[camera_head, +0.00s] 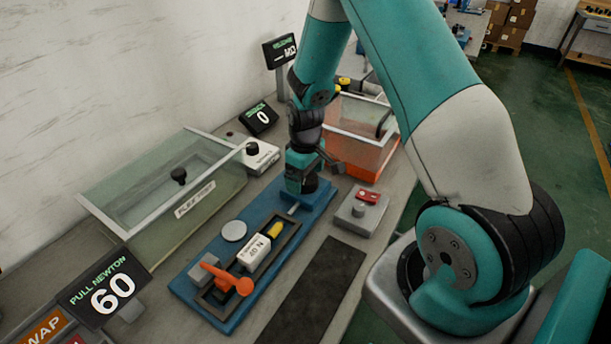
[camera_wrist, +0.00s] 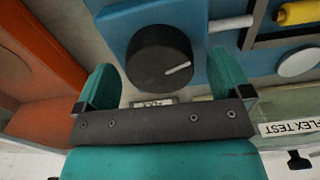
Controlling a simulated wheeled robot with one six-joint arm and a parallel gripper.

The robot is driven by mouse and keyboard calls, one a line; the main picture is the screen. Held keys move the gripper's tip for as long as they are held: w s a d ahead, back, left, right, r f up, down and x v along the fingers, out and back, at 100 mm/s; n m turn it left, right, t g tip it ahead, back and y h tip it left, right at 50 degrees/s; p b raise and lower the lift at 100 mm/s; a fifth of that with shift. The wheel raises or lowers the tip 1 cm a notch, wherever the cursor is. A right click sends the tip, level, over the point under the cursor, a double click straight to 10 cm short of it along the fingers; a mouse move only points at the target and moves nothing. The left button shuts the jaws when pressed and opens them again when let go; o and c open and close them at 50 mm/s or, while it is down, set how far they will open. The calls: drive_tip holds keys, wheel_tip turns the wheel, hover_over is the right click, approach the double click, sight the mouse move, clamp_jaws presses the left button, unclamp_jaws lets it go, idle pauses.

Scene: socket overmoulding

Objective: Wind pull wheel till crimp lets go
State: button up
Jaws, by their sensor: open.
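The pull wheel (camera_wrist: 160,57) is a round black knob with a white pointer line, at the end of the blue pull rig (camera_head: 255,290). In the wrist view it sits between the two teal fingers of my gripper (camera_wrist: 163,62), which are open with gaps on both sides. In the head view my gripper (camera_head: 305,178) is over the rig's far end and mostly hides the wheel. A white block marked 40 N (camera_head: 254,252) and a yellow piece (camera_head: 274,230) lie in the rig's frame. An orange lever (camera_head: 232,282) is at the near end. The PULL NEWTON display (camera_head: 110,292) reads 60.
A clear FLEX TEST box (camera_head: 150,235) stands left of the rig. An orange-walled clear bin (camera_head: 352,145) is behind my gripper. A grey box with a red switch (camera_head: 362,212) is close on the right. A dark mat (camera_head: 318,290) lies bare in front.

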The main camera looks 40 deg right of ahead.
drive_tip(key=shift+f, duration=0.4)
drive_tip(key=c, duration=0.9)
drive_tip(key=shift+m, duration=2.8)
